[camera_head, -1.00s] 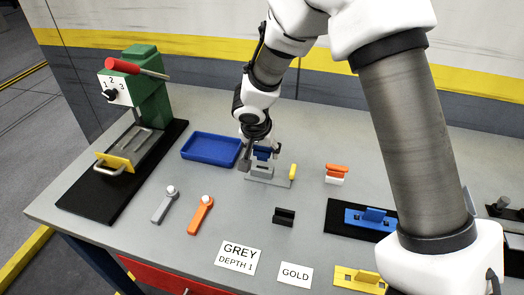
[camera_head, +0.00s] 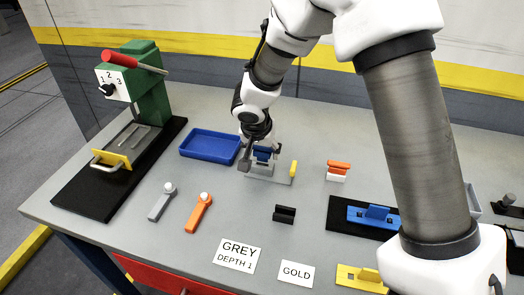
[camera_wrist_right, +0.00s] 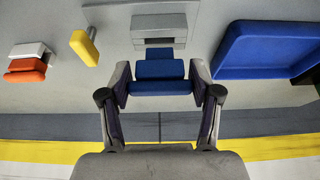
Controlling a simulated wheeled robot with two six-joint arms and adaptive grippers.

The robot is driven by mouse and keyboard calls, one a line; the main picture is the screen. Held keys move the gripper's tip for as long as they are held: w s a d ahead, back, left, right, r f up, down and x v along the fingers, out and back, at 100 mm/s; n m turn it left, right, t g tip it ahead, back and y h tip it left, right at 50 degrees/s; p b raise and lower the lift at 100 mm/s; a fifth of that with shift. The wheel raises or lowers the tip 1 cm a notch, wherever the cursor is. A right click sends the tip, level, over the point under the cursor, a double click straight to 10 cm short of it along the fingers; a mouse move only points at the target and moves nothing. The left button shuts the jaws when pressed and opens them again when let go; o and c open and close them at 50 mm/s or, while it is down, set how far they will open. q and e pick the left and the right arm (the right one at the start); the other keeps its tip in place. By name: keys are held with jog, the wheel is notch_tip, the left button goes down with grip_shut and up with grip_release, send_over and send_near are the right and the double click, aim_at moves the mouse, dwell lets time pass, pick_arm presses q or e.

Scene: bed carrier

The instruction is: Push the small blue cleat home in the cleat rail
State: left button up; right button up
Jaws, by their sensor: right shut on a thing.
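The small blue cleat (camera_head: 263,152) is between the fingers of my right gripper (camera_head: 258,155), at the grey cleat rail (camera_head: 268,180). In the wrist view, the two fingers (camera_wrist_right: 160,88) grip the cleat (camera_wrist_right: 160,69) from both sides. The grey rail (camera_wrist_right: 160,21) lies just beyond the cleat, and the cleat's far blue part meets or overlaps it. How deep the cleat sits in the rail cannot be told. My left gripper is not in view.
A blue tray (camera_head: 190,157) stands left of the rail, and a yellow post (camera_head: 293,169) rises at its right end. An orange and white piece (camera_head: 337,170) is further right. A green press (camera_head: 151,95) stands far left. The tabletop in front is partly clear.

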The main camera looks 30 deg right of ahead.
aim_at(262, 157)
dwell(0.5)
jog(key=shift+b, duration=0.35)
jog(key=shift+f, duration=0.1)
jog(key=shift+f+b, duration=0.25)
jog(key=shift+b, duration=0.2)
jog(key=shift+f+b, duration=1.3)
jog(key=shift+b, duration=0.4)
jog(key=shift+s+b, duration=0.1)
jog(key=shift+b, duration=0.2)
jog(key=shift+f, duration=0.1)
jog(key=shift+b, duration=0.35)
